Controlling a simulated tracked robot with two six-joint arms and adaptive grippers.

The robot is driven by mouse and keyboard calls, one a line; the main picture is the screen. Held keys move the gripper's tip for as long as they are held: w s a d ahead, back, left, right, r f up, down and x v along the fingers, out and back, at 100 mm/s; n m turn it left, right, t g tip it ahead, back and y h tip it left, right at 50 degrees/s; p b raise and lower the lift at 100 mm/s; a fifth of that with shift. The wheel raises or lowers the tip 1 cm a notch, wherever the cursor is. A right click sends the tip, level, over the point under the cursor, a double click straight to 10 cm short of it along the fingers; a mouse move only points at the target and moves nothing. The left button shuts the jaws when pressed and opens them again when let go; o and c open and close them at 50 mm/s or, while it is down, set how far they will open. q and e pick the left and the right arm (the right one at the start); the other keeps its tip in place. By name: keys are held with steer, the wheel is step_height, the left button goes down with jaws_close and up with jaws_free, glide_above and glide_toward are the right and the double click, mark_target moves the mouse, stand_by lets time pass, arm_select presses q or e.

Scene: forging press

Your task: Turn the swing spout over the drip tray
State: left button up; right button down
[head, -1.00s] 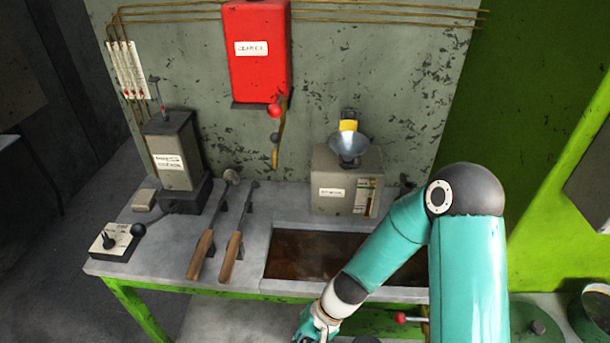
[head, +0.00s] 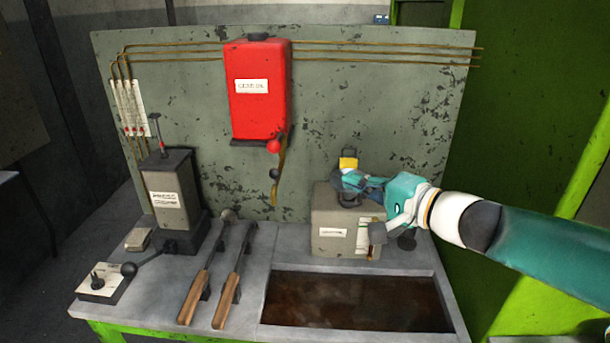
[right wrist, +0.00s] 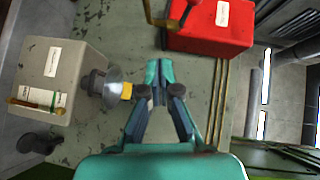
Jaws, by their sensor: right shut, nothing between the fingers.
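A thin brass swing spout (head: 280,180) with a dark knob hangs below the red tank (head: 262,90), left of the drip tray. The drip tray (head: 350,302) is a dark brown rectangular recess in the bench's right part. My right gripper (head: 348,182) is shut and empty, in front of the funnel above the grey box, right of the spout and apart from it. In the right wrist view its fingertips (right wrist: 157,73) meet over bare panel; brass and dark parts, probably the spout (right wrist: 182,12), show near the top edge beside the red tank (right wrist: 212,28). My left gripper is out of view.
The grey box (head: 335,220) stands behind the tray; its funnel (right wrist: 112,88) lies left of my fingers in the right wrist view. Two wooden-handled tools (head: 200,290) lie left of the tray. A red ball lever (head: 274,146) sits beneath the tank. Copper pipes run along the panel.

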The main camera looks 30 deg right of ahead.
mark_target(278, 174)
steer(key=w+a+f+p, duration=0.2)
steer(key=w+a, duration=0.3)
steer(key=w, duration=0.4)
steer(key=shift+w+a, duration=0.15)
steer(key=shift+a, duration=0.15)
